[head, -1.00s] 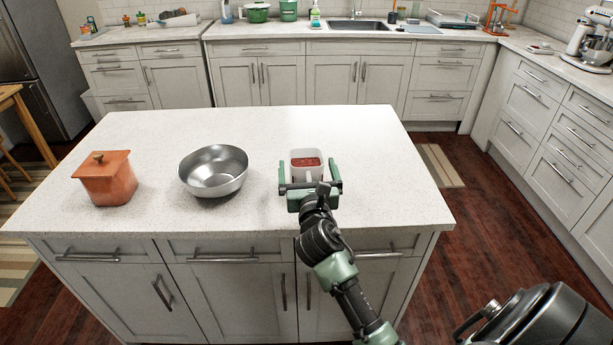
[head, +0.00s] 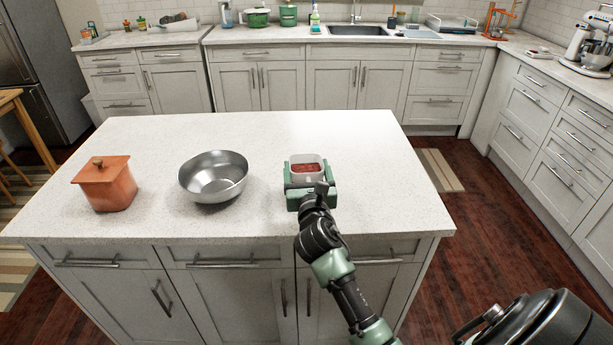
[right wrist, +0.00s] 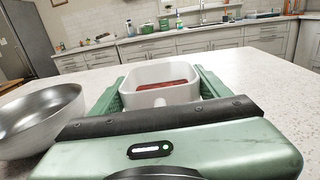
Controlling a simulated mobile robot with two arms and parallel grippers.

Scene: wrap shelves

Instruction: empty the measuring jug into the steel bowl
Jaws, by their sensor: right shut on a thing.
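The measuring jug (head: 307,174) is a small white squarish vessel with red contents, upright on the island top. It also shows in the right wrist view (right wrist: 160,95). My right gripper (head: 311,181) is shut on the jug, with one green finger along each side; it also shows in the right wrist view (right wrist: 160,92). The steel bowl (head: 214,184) stands upright to the left of the jug, apart from it, and appears empty. In the right wrist view the bowl (right wrist: 40,120) is at the left edge. My left gripper is not in view.
A terracotta lidded pot (head: 106,184) stands left of the bowl on the white island top (head: 250,135). The island's back and right parts are clear. A back counter with a sink (head: 357,30) is beyond the floor gap.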

